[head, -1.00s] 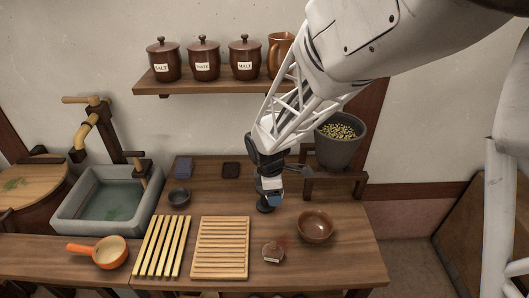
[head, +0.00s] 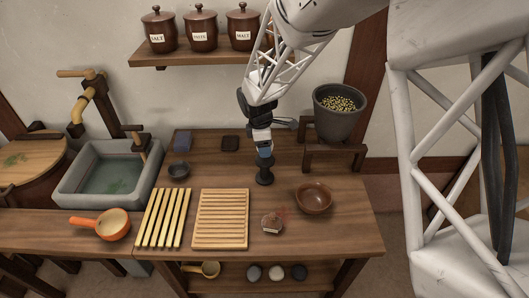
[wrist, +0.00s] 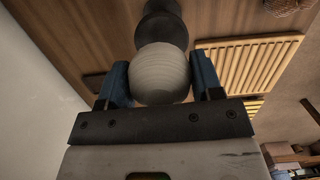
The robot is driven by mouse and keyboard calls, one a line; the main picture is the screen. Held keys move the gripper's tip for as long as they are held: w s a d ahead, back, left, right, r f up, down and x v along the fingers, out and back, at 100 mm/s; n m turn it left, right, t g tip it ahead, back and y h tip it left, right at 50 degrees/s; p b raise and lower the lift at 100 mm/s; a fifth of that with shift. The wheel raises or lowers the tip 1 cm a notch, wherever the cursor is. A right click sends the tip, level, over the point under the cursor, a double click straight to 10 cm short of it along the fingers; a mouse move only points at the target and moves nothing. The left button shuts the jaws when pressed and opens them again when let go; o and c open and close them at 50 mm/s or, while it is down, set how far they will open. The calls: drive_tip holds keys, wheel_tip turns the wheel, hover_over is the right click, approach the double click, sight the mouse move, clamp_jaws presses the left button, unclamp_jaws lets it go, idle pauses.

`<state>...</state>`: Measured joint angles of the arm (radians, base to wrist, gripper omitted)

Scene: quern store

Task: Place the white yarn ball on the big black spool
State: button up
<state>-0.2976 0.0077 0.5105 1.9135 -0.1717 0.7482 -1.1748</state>
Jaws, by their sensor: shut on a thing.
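The white yarn ball (wrist: 160,72) is held between the blue fingers of my gripper (wrist: 162,84) in the wrist view, its ridged side showing. In the head view my gripper (head: 264,152) is just above the big black spool (head: 265,176), which stands upright on the table. The ball is mostly hidden by the fingers there. In the wrist view the black spool (wrist: 163,29) lies just beyond the ball, which covers part of it. I cannot tell whether ball and spool touch.
A brown bowl (head: 314,198) stands right of the spool, and a small brown object (head: 272,223) in front. Slatted racks (head: 221,219) lie to the left. A grey pot of grain (head: 338,112) stands on a stand behind right.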

drive_tip(key=shift+f, duration=1.75)
drive_tip(key=shift+f, duration=0.1)
drive_tip(key=o, duration=0.9)
drive_tip(key=r, duration=0.4)
drive_tip(key=a+r, duration=0.1)
drive_tip(key=r, duration=0.7)
drive_tip(key=shift+a, duration=0.2)
drive_tip(key=shift+r, duration=0.1)
